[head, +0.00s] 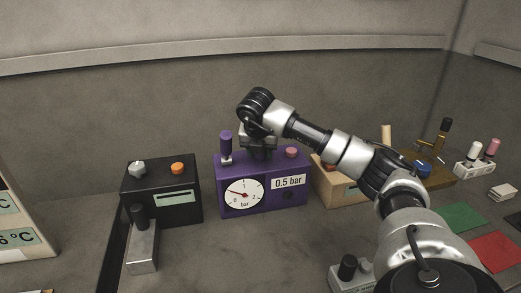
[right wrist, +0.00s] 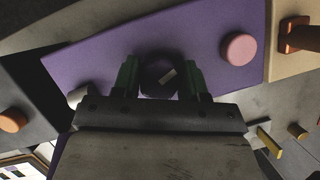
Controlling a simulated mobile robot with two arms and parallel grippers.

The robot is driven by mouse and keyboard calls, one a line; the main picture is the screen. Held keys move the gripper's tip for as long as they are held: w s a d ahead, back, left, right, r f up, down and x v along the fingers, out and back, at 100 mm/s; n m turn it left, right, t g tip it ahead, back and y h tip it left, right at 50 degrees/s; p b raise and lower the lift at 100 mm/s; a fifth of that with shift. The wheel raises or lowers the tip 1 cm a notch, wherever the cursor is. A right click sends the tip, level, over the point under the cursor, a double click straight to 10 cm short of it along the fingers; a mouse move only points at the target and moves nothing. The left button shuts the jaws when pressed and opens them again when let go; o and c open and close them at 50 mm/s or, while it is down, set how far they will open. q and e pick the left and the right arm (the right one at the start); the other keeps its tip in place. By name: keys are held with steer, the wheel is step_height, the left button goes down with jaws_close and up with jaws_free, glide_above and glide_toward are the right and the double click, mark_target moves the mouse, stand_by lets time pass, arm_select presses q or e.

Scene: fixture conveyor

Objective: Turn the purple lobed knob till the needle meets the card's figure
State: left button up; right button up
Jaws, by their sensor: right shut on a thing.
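The purple box (head: 262,200) bears a round white gauge (head: 245,200) marked 0, 1, 2 and bar. Its needle points left and slightly up, between 0 and 1, near halfway. A white card (head: 289,183) on its front reads 0.5 bar. My left gripper is not in view.
A purple-capped post (head: 226,143) and a pink button (head: 291,152) flank the knob on the box top. A black box (head: 161,193) stands left, a wooden box (head: 338,188) right. Green (head: 461,217) and red (head: 496,251) mats lie at right.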

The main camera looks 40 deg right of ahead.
steer(key=shift+r, duration=0.1)
steer(key=o, duration=0.9)
steer(key=shift+o, duration=0.2)
steer(key=v, duration=1)
steer(key=shift+a+r+b, duration=0.15)
steer(key=shift+r+b, duration=0.15)
